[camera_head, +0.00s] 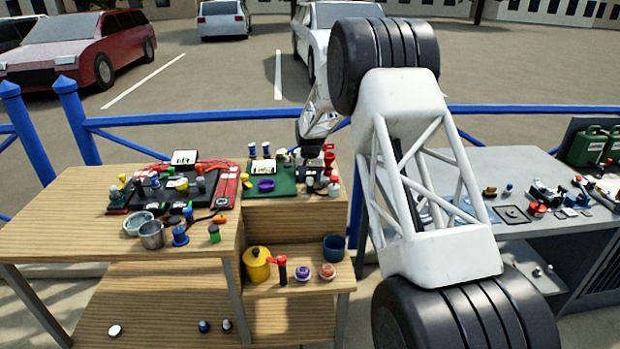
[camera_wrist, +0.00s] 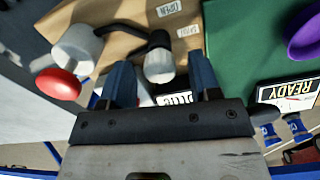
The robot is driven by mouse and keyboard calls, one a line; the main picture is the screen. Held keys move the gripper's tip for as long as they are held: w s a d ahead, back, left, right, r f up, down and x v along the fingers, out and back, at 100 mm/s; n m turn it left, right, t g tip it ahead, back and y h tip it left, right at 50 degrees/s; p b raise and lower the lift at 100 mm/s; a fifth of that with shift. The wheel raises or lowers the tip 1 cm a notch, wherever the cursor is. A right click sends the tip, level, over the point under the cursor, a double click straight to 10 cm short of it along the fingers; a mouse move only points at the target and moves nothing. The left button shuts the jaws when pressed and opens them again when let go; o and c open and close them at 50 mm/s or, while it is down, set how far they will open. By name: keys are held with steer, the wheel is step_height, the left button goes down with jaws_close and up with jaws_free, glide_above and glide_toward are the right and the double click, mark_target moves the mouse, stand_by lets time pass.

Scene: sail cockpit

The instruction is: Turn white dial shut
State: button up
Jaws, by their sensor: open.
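In the wrist view a small white dial (camera_wrist: 159,66) with a dark body lies between the two blue fingers of my gripper (camera_wrist: 161,75). The fingers are apart, with a gap to the dial on each side. Labels on the tan board beyond it include one reading OPEN (camera_wrist: 169,8). I cannot tell the dial's turn angle. In the head view my gripper (camera_head: 309,153) is small and partly lost among the items at the right of the wooden bench, so the dial is not clear there.
A white cylinder with a red knob (camera_wrist: 58,84) stands left of my gripper in the wrist view. A purple ring (camera_wrist: 304,38) lies on the green mat (camera_wrist: 235,40) to the right, near a READY sign (camera_wrist: 287,95). Several small items crowd the wooden bench (camera_head: 60,220).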

mark_target(310, 178)
steer(key=shift+r, duration=3.85)
steer(key=shift+s+d+r, duration=0.1)
steer(key=shift+s+r, duration=0.25)
steer(key=shift+r, duration=0.15)
steer(key=s+d+r, duration=0.2)
steer(key=s+r, duration=0.4)
steer(key=s, duration=0.4)
steer(key=s+d+r+t, duration=0.1)
steer(key=s+d+r, duration=0.1)
steer(key=s+r, duration=0.65)
steer(key=s+d+r, duration=0.2)
steer(key=s+r, duration=0.1)
steer(key=s, duration=1)
steer(key=s+d+f, duration=0.1)
steer(key=s+f, duration=0.1)
steer(key=s, duration=1.5)
steer(key=s+d+f+n+t, duration=0.1)
steer(key=s+f, duration=0.1)
steer(key=s, duration=1.5)
steer(key=shift+s+d+t, duration=0.3)
steer(key=shift+s+d, duration=0.05)
steer(key=shift+s, duration=0.05)
